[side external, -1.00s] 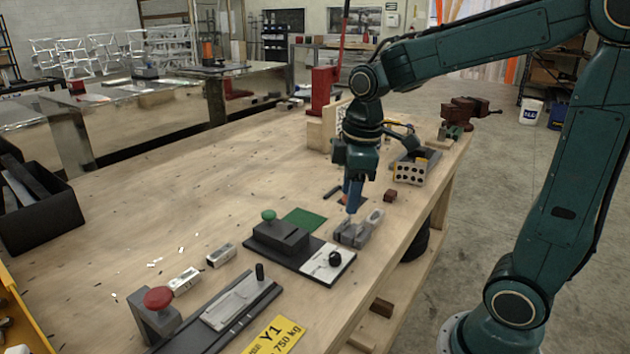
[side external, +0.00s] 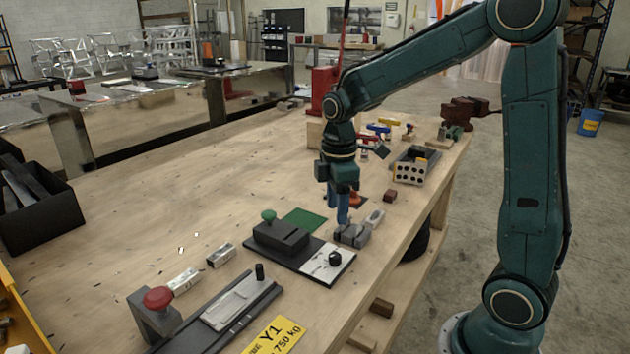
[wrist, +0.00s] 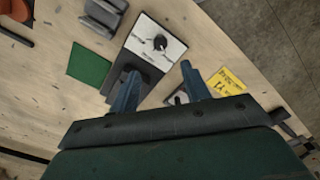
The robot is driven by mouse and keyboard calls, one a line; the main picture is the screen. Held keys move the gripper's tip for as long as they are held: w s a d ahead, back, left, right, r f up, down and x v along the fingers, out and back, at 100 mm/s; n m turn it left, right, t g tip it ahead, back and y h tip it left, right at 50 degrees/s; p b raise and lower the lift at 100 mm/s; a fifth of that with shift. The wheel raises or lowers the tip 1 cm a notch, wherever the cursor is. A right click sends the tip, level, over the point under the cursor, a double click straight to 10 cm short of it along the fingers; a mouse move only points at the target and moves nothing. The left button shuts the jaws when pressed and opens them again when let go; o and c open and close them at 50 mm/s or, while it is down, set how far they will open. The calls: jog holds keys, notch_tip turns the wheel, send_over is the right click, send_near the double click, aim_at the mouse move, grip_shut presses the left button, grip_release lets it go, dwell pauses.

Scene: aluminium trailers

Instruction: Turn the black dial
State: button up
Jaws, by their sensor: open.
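The black dial (side external: 335,258) sits on a white plate (side external: 322,267) at the right end of a dark base that also carries a grey block with a green knob (side external: 268,215). In the wrist view the dial (wrist: 160,42) is upright on its white plate, beyond and between the fingertips. My gripper (side external: 339,218) is open and empty, with its blue fingers pointing down above the bench, behind the dial and clear of it. In the wrist view my gripper (wrist: 158,72) has its fingers spread apart, the left one overlapping the dark base.
A grey metal block (side external: 352,235) stands close to the dial's far side. A red mushroom button (side external: 158,298) and a yellow label (side external: 273,338) are towards the front. A green mat (side external: 304,220) lies behind the base.

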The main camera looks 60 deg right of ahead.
aim_at(335, 255)
notch_tip(335, 255, down, 12)
jog(key=shift+f, duration=0.2)
dwell(0.4)
jog(key=c, duration=1)
